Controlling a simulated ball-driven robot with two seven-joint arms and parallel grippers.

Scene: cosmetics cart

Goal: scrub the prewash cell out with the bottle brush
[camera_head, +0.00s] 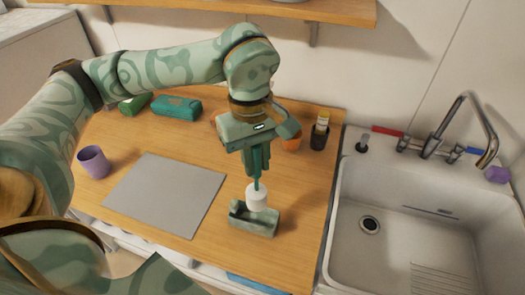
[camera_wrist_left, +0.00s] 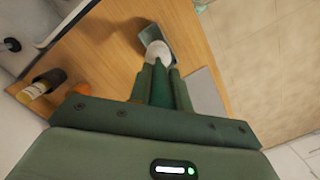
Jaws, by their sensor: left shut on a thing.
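The prewash cell (camera_head: 262,226), a small grey-green open box, sits near the front right of the wooden counter. My left gripper (camera_head: 257,168) points down above it and is shut on the bottle brush, whose green handle stands upright. The brush's white head (camera_head: 257,198) is at the cell's opening; I cannot tell how deep it reaches or whether it touches the walls. In the left wrist view the white brush head (camera_wrist_left: 157,52) lies beyond the fingers (camera_wrist_left: 160,85) and partly covers the cell (camera_wrist_left: 152,34). My right gripper is not in view.
A grey mat (camera_head: 166,194) lies left of the cell, with a purple cup (camera_head: 94,162) beyond it. Teal (camera_head: 177,107) and green cases lie at the back left. An orange item (camera_head: 291,144) and a dark holder (camera_head: 319,138) stand behind. A sink (camera_head: 400,245) borders the counter's right.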

